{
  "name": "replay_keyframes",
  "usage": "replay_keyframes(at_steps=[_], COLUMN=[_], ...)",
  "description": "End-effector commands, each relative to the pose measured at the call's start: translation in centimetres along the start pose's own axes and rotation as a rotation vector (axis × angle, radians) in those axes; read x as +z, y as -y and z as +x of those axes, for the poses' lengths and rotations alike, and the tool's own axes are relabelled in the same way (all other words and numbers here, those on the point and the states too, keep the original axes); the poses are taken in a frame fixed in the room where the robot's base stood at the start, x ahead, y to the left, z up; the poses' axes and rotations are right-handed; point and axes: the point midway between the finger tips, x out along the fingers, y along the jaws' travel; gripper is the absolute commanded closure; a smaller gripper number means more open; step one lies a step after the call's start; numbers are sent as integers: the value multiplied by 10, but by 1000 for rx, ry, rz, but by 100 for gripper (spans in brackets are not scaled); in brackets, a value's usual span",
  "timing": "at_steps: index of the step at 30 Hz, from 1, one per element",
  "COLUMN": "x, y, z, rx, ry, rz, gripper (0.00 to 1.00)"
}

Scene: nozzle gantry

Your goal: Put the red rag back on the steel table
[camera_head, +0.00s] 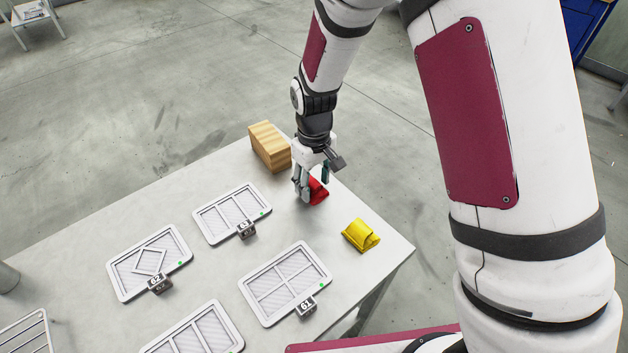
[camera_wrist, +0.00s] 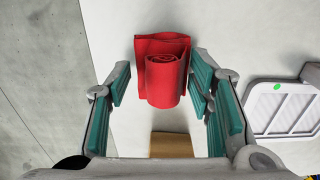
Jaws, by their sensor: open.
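The red rag (camera_head: 318,191) is folded with a rolled part. It rests on the steel table (camera_head: 345,285) near the table's far right edge. In the wrist view the rag (camera_wrist: 163,75) lies just ahead of the fingertips, roughly centred between them. My gripper (camera_head: 311,184) is above and beside the rag, pointing down, with its teal-padded fingers apart and nothing held. The wrist view shows the open gripper (camera_wrist: 160,85) too. In the head view the fingers hide part of the rag.
A wooden block (camera_head: 268,147) stands behind my gripper, and a yellow rag (camera_head: 361,235) lies nearer the right corner. Several white framed trays, including one by marker 63 (camera_head: 232,213) and one by marker 61 (camera_head: 285,283), cover the table's left and front. Bare table surrounds the rag.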

Motion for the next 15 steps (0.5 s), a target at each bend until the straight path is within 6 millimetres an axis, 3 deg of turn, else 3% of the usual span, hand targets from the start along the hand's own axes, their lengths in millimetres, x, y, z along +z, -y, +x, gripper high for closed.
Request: replay_keyframes(at_steps=[7,15], x=[-1,-2], y=[0,-1], z=[-16,-71], rx=[1,2], ry=[-4,-7], rz=[0,0], gripper=[52,52])
